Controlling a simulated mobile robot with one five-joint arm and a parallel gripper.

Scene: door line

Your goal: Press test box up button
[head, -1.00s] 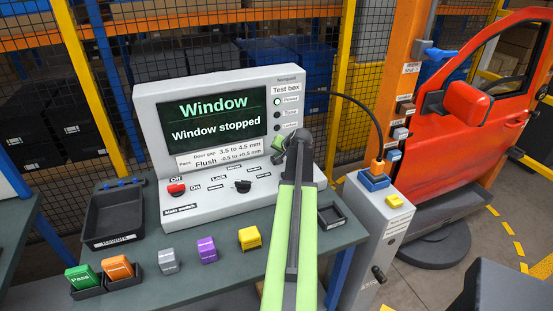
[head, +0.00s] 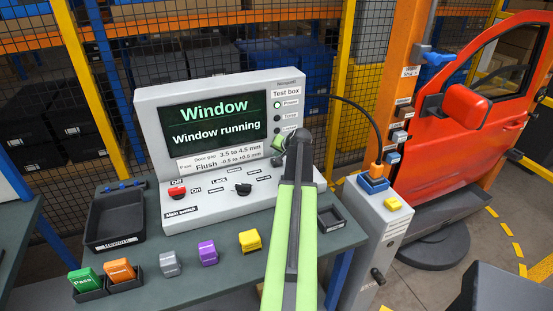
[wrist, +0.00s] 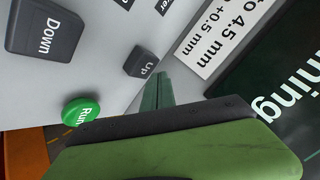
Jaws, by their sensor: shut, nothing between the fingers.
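The test box (head: 160,100) stands on the bench, and its screen (head: 215,120) reads "Window running". In the wrist view the dark Up button (wrist: 143,62) sits on the pale panel. The fingertips of my gripper (wrist: 160,82) are shut and empty, just beside the Up button's lower right corner. I cannot tell whether they touch it. The larger dark Down button (wrist: 45,30) is at the upper left, and the round green Run button (wrist: 81,110) is below it. In the head view my arm covers much of the box's right side.
A black tray (head: 92,233), colored blocks such as the yellow one (head: 250,241), and a small black dish (head: 331,219) are on the bench. The red door (head: 450,160) and a grey post (head: 385,240) with a cable plug stand at the right.

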